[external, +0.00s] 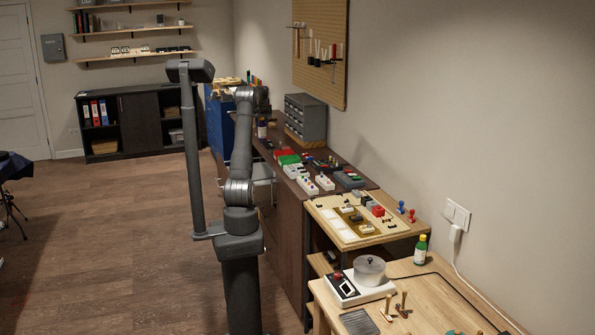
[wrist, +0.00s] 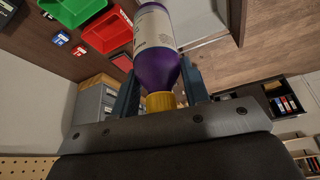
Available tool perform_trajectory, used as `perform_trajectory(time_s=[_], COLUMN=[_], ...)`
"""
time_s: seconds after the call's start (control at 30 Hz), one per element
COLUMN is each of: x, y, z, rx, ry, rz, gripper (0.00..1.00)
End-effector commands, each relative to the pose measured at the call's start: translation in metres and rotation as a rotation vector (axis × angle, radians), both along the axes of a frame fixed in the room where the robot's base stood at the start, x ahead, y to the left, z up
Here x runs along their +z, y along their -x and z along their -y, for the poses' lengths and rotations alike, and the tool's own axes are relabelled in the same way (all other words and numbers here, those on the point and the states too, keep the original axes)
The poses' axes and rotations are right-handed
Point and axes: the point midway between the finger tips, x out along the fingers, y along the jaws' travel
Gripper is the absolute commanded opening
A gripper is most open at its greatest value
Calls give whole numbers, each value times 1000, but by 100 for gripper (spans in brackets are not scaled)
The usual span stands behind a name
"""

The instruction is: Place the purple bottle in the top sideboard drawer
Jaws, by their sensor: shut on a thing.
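The purple bottle (wrist: 157,66) has a white label and a yellow cap, and it fills the middle of the wrist view. My gripper (wrist: 160,88) is shut on it near the cap, with one dark finger on each side. In the external view the bottle (external: 262,129) hangs below my gripper (external: 262,112), over the dark sideboard (external: 290,212). A pale drawer (external: 263,172) stands pulled out from the sideboard's left side, partly hidden by my arm. Its light interior (wrist: 203,22) shows at the top right of the wrist view. I cannot see all its contents.
Green (wrist: 72,10) and red (wrist: 108,31) bins and small electronics lie on the sideboard top. A grey parts cabinet (external: 306,119) stands against the wall. A blue cabinet (external: 219,125) is beyond. The floor left of the sideboard is clear.

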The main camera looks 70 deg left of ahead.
Motion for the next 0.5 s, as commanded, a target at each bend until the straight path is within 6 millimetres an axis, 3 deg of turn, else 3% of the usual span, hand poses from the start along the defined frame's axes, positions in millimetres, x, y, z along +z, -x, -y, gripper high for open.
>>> perform_trajectory(time_s=[0.03, 0.23, 0.43, 0.5], x=[-1, -2, -4, -18], y=[17, 64, 96, 96], z=[-13, -43, -60, -60], rx=[39, 147, 218, 218], ry=[-1, -4, -5, -1], rz=[0, -1, 0, -1], gripper=[11, 11, 11, 11])
